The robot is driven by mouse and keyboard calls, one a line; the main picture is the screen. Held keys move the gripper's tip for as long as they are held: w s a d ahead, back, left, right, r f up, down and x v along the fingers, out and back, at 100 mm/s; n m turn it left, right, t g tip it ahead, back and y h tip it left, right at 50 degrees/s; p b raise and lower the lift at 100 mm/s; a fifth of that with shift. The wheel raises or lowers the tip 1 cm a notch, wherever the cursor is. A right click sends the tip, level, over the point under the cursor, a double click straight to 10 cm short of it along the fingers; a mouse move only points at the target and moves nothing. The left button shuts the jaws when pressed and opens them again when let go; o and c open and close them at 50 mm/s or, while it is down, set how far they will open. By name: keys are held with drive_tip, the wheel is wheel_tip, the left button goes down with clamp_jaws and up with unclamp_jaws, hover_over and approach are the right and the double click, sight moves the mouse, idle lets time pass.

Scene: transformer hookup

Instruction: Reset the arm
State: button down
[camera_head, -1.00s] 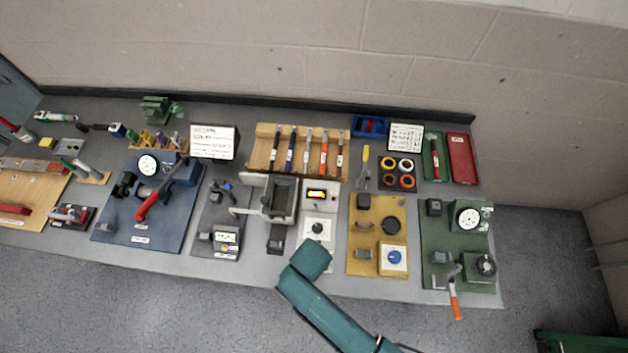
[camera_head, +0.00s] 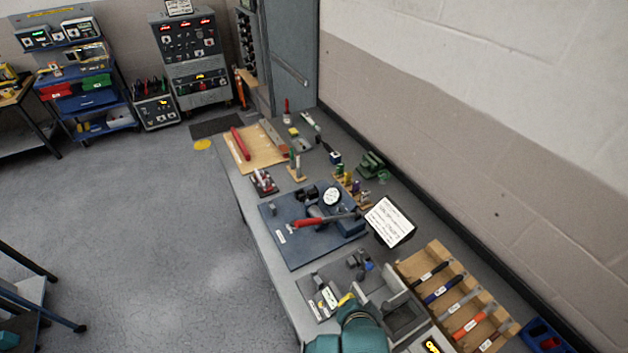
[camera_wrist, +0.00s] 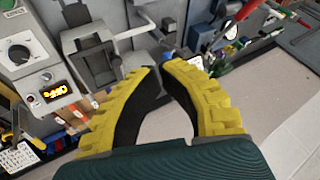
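My gripper (camera_wrist: 160,66) has two yellow ridged fingers with black inner faces. They curve toward each other, and a narrow gap shows between their tips with nothing held. In the head view my teal wrist is at the bottom centre, over the bench's near edge. One yellow fingertip (camera_head: 346,299) shows there beside the grey board (camera_head: 318,284) with a small vise. In the wrist view the fingertips point toward the grey fixture (camera_wrist: 92,52) and nearby boards, and appear clear of them.
The bench holds a blue board (camera_head: 290,248) with a red-handled tool (camera_head: 318,221), a white sign (camera_head: 390,222) and a wooden pen rack (camera_head: 412,262). An instrument with a lit display (camera_wrist: 48,88) stands near the fixture. The floor (camera_head: 150,240) left of the bench is open.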

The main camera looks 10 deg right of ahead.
drive_tip(key=w+a+r+n+t, duration=0.2)
drive_tip(key=r+t, duration=0.1)
drive_tip(key=r, duration=0.6)
drive_tip(key=w+a+r+n+t, duration=0.1)
drive_tip(key=w+a+r+t, duration=0.15)
drive_tip(key=r, duration=0.75)
drive_tip(key=w+a+r+n+t, duration=0.15)
drive_tip(key=r+t, duration=0.25)
drive_tip(key=r, duration=0.5)
drive_tip(key=s+r+n+t, duration=0.3)
drive_tip(key=s+r, duration=0.1)
drive_tip(key=r, duration=0.5)
drive_tip(key=s+a+r+n+t+y, duration=0.1)
drive_tip(key=s+r+n+t, duration=0.2)
drive_tip(key=r, duration=0.6)
drive_tip(key=shift+s+a+n, duration=0.2)
drive_tip(key=shift+s+n, duration=0.45)
drive_tip(key=shift+s, duration=0.35)
